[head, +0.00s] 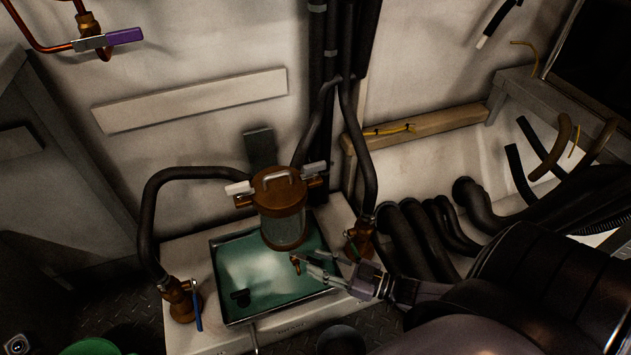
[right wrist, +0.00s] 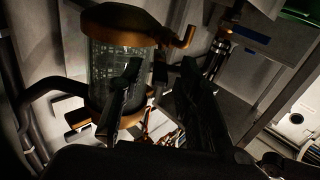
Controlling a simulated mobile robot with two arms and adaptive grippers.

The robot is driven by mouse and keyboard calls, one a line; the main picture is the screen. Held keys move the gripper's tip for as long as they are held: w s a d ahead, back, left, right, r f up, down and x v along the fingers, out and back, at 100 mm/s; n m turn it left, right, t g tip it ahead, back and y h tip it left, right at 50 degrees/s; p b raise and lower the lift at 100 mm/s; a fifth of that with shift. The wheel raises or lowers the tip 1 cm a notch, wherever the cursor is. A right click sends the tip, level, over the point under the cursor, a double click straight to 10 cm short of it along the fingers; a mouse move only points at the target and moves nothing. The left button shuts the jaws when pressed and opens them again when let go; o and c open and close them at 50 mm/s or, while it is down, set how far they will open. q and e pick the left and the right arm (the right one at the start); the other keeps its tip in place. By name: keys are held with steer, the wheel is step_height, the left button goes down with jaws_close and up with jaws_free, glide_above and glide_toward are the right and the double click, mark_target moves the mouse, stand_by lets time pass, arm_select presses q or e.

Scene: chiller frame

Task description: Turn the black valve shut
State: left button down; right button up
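I cannot pick out a clearly black valve handle in either view. A canister with a brown lid and glass body (head: 286,230) stands over the green tray. My right gripper (head: 305,268) is just right of and below the canister, beside a small brass-coloured fitting (head: 296,264). In the right wrist view its two dark fingers (right wrist: 160,85) are spread, with the canister (right wrist: 108,65) behind the left finger. A brown elbow fitting (right wrist: 185,42) shows above and between the fingertips; contact cannot be told. My left gripper is not in view.
The green tray (head: 222,300) sits on a pale base. A brass valve with a blue handle (head: 197,308) is at left; one with a green handle (head: 353,240) is close to my right gripper. A purple-handled valve (head: 124,36) is on the wall. Thick black hoses (head: 405,240) crowd the right.

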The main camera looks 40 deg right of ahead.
steer(key=v, duration=1)
steer(key=shift+s+d, duration=0.1)
steer(key=shift+c, duration=0.4)
